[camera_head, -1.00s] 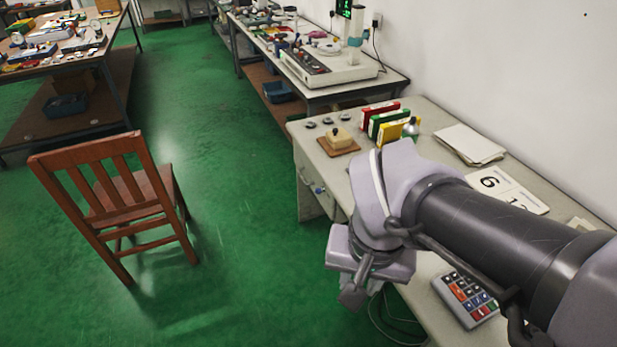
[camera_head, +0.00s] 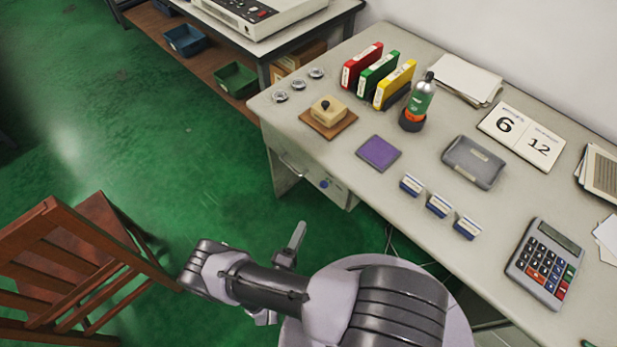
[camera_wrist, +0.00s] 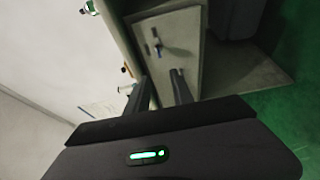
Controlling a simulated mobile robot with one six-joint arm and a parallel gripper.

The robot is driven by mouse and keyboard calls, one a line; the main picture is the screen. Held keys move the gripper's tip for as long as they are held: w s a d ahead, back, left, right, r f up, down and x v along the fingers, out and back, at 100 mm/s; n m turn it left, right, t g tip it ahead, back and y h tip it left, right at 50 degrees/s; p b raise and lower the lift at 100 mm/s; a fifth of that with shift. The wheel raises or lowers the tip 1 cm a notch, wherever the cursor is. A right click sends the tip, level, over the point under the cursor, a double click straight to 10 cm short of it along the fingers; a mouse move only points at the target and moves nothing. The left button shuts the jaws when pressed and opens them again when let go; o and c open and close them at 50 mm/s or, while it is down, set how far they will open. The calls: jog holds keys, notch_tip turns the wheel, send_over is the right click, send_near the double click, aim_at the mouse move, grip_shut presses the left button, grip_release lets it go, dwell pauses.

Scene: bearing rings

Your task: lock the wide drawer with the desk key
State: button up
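My gripper (camera_head: 290,243) is low in front of the desk in the head view, and its fingers are partly hidden by my arm. In the wrist view my gripper (camera_wrist: 160,85) has its two dark fingers apart with nothing visible between them. Beyond the fingertips is a pale drawer front (camera_wrist: 178,65) of the desk. A small dark fitting with a blue part (camera_wrist: 157,44) is on it; I cannot tell whether this is the desk key. In the head view a blue spot (camera_head: 323,184) shows on the desk's front. I cannot make out the wide drawer clearly.
A wooden chair (camera_head: 95,265) stands left of my arm. Green floor is free between chair and desk.

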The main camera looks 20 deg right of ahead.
jog(key=b+x, duration=0.3)
jog(key=x, duration=1.3)
jog(key=shift+d, duration=0.5)
grip_shut()
